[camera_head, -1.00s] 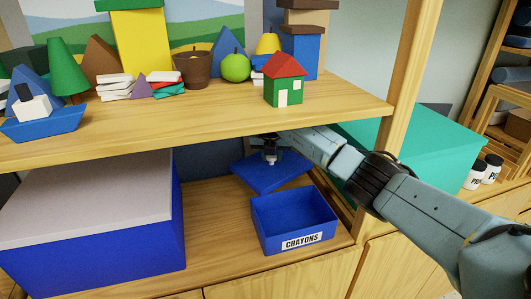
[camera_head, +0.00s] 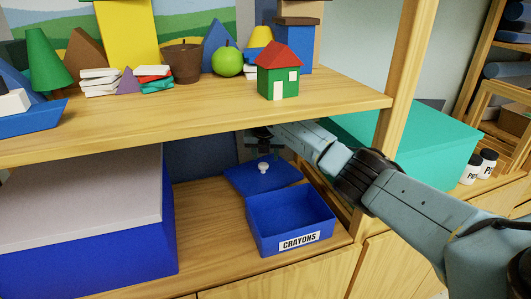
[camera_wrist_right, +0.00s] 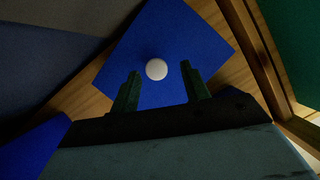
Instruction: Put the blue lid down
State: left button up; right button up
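The blue lid (camera_head: 247,178) with a white knob (camera_head: 263,168) lies behind the open blue crayons box (camera_head: 290,222) on the lower shelf. In the head view the box hides part of its front edge. In the right wrist view the lid (camera_wrist_right: 205,45) rests on the wood, and its white knob (camera_wrist_right: 156,69) stands between my spread fingertips, touching neither. My right gripper (camera_wrist_right: 168,80) is open and empty. In the head view the right gripper (camera_head: 262,140) is above the lid, apart from the knob and partly in shadow under the upper shelf. My left gripper is not in view.
A large blue box with a grey lid (camera_head: 80,195) fills the lower shelf's left. The upper shelf (camera_head: 200,125) hangs close above, carrying a toy house (camera_head: 278,72), a green apple (camera_head: 228,62) and blocks. A wooden post (camera_head: 400,90) and a teal box (camera_head: 430,145) are at right.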

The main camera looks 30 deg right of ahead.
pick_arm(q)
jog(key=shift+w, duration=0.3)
pick_arm(e)
jog(key=shift+o, duration=0.2)
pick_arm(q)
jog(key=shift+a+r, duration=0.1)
pick_arm(e)
jog(key=shift+r, duration=0.15)
jog(key=shift+r, duration=0.3)
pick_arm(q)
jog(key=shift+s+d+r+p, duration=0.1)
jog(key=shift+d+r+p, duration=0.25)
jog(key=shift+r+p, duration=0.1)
pick_arm(e)
jog(key=s+a+r, duration=0.1)
jog(key=s+a, duration=0.6)
jog(key=s, duration=0.3)
jog(key=shift+a+r, duration=0.15)
jog(key=shift+a, duration=0.05)
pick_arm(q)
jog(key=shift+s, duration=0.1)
